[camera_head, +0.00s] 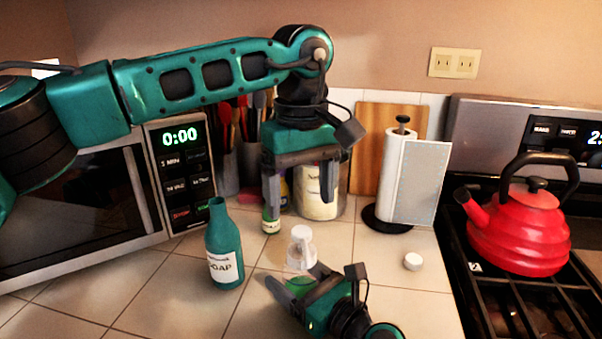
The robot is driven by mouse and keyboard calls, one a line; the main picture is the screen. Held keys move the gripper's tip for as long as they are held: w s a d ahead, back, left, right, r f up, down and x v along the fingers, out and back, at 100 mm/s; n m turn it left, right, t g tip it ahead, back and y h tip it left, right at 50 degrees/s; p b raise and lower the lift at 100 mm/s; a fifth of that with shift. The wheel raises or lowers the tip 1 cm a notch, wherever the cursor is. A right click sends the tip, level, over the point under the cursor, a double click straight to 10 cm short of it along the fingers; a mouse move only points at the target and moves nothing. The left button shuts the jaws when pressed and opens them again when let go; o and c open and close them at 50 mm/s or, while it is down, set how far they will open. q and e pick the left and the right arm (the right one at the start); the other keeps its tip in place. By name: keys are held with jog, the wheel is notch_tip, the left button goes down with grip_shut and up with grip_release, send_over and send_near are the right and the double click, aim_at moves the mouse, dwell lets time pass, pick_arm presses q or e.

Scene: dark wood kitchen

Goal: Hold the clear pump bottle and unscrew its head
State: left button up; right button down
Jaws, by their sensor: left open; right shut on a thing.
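The clear pump bottle (293,268) stands on the tiled counter with its white pump head (301,237) on top. My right gripper (297,283) reaches in low from the front and is shut on the bottle's body. Its fingers and wrist hide the lower part of the bottle. My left gripper (300,202) is open and points down above and behind the pump head in the picture. Its fingers are apart with nothing between them, and no contact with the head shows.
A teal soap bottle (224,262) without a pump stands to the left. A small white cap (413,261) lies to the right. Behind are a microwave (155,193), jars, a paper towel roll (398,178) and a cutting board (366,130). A red kettle (518,228) sits on the stove.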

aim_at(301, 229)
pick_arm(q)
notch_tip(301, 229, down, 9)
jog(key=shift+r, duration=0.1)
jog(key=shift+c, duration=0.2)
